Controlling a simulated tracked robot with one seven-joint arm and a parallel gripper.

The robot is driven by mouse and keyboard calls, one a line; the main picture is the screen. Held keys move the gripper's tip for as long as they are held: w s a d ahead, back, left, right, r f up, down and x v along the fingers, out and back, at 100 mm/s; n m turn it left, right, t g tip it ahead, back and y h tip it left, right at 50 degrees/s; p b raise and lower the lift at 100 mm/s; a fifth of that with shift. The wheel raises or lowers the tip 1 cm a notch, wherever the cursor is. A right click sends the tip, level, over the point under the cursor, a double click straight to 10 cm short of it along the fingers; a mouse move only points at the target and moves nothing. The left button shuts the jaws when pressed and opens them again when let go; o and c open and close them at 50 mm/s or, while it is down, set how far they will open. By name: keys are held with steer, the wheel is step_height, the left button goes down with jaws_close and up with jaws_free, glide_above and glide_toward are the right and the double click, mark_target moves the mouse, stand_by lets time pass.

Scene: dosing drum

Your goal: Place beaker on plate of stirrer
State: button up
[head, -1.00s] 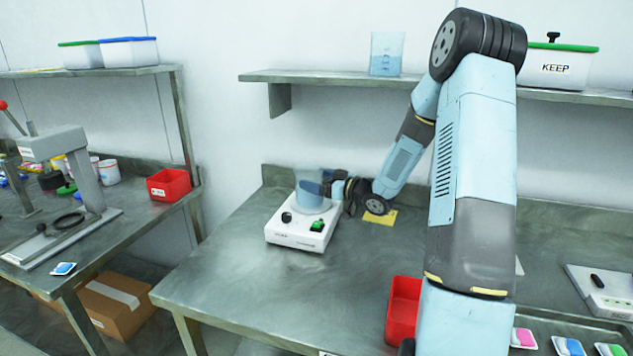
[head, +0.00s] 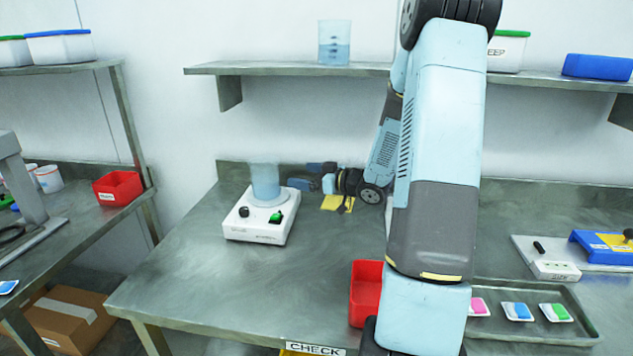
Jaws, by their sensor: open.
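A beaker (head: 265,183) with blue liquid stands upright on the plate of the white stirrer (head: 262,226), at the back left of the steel table. A dark knob and a green switch show on the stirrer's front. My gripper (head: 303,177) is open and empty, just to the right of the beaker, with a visible gap between them. Another beaker (head: 334,44) with blue liquid stands on the wall shelf above.
A yellow note (head: 337,203) lies under my wrist. A red bin (head: 365,293) stands at the table's front, by my arm. A tray (head: 500,325) with coloured packets and a blue device (head: 605,247) are at right. The table's left front is clear.

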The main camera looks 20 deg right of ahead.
steer(key=s+r+m+g+h, duration=0.1)
steer(key=s+r+m+h, duration=0.3)
steer(key=r+h, duration=0.7)
steer(key=s+a+r+m+g, duration=0.1)
steer(key=s+a+g, duration=0.1)
steer(key=s, duration=0.7)
steer(key=s+a+r+m+g, duration=0.1)
steer(key=s+a, duration=0.3)
steer(key=s, duration=0.6)
steer(key=s+a+r+m+g, duration=0.2)
steer(key=s+a+g, duration=0.1)
steer(key=s, duration=0.7)
steer(key=shift+a+g+y, duration=0.4)
steer(key=shift+g, duration=0.1)
steer(key=shift+s, duration=0.1)
